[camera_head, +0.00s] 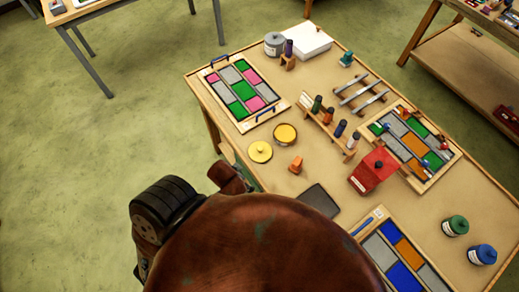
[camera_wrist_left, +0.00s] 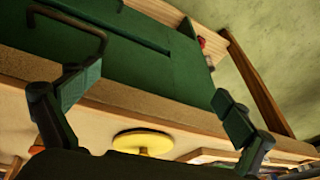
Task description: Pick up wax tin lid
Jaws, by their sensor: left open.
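The wax tin lid (camera_head: 260,151) is a round yellow disc with a small knob. It lies on the table beside the open wax tin (camera_head: 285,134), towards the table's left edge. In the left wrist view the lid (camera_wrist_left: 143,138) shows low in the middle, beyond the table edge. My left gripper (camera_wrist_left: 152,95) is open and empty, its dark green fingers wide apart and clear of the lid. In the head view my own arm fills the bottom middle and the left fingers cannot be made out. My right gripper is in neither view.
A small orange block (camera_head: 296,165) and a dark flat pad (camera_head: 320,201) lie near the lid. A bottle rack (camera_head: 329,124) stands right of the tin, and a leaded panel (camera_head: 243,91) lies behind. A green cabinet (camera_wrist_left: 120,50) with a handle is under the table edge.

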